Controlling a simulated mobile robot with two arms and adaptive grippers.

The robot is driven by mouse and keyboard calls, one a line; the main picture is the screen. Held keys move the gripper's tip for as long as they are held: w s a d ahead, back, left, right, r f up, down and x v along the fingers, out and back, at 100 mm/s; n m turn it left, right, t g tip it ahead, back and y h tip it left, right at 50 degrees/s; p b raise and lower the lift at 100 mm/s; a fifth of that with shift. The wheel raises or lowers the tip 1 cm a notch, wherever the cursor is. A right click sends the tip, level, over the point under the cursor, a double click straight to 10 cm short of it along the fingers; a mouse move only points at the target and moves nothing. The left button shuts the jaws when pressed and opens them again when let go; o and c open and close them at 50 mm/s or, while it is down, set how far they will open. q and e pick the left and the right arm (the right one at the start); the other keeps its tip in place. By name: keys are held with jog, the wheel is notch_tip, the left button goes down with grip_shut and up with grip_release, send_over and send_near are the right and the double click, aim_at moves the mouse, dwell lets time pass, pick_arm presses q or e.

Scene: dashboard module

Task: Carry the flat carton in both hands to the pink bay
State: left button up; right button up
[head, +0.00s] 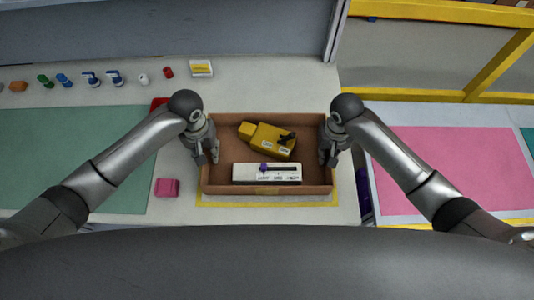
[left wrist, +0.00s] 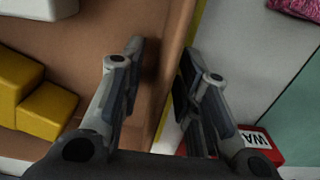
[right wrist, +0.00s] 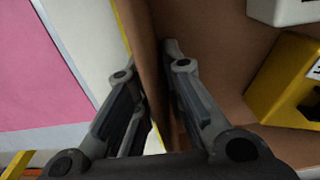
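The flat carton (head: 267,190) is an open brown box on the pale bench. It holds a yellow device (head: 268,140) and a white box with a dark strip (head: 267,173). My left gripper (head: 207,158) is at the carton's left wall, with one finger inside and one outside in the left wrist view (left wrist: 160,65). My right gripper (head: 329,158) straddles the right wall likewise in the right wrist view (right wrist: 150,60). Both look open, with gaps beside the wall. The pink bay (head: 450,165) is an empty pink area on the right-hand surface.
A yellow outline (head: 265,204) shows around the carton's front. A gap with a purple item (head: 365,190) separates the bench from the pink bay's surface. A pink block (head: 167,187) and green mat (head: 70,150) lie left. Several small items line the back left. A yellow frame (head: 430,97) stands behind the bay.

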pick_arm(q)
jog(key=shift+c, duration=1.2)
pick_arm(e)
grip_shut()
pick_arm(q)
grip_shut()
jog(key=shift+r, duration=0.25)
pick_arm(e)
jog(key=shift+w+r, duration=0.1)
jog(key=shift+r, duration=0.15)
